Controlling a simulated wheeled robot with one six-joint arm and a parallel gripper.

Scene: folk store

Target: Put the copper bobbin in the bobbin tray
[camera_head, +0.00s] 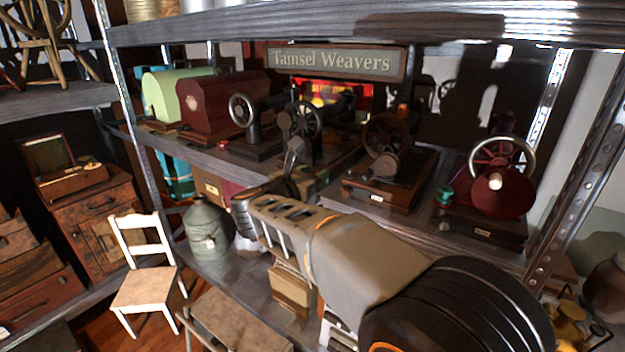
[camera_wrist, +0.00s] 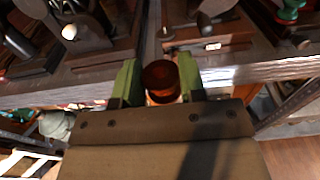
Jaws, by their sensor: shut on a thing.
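In the wrist view the copper bobbin (camera_wrist: 160,78), a reddish-brown cylinder, sits between the green fingertips of my gripper (camera_wrist: 161,82). The jaws are shut on it, and its top end faces the camera. Beyond it is the front edge of the metal shelf with the sewing machines. In the head view my arm reaches in from the lower right toward this shelf, and the wrist hides the fingertips and the bobbin. I cannot make out a bobbin tray in either view.
Old sewing machines on wooden bases crowd the shelf, including a dark one (camera_head: 386,160) and a red one (camera_head: 502,190). A small green object (camera_head: 444,194) stands between them. An upper shelf (camera_head: 360,22) hangs above. A white chair (camera_head: 145,265) stands at the lower left.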

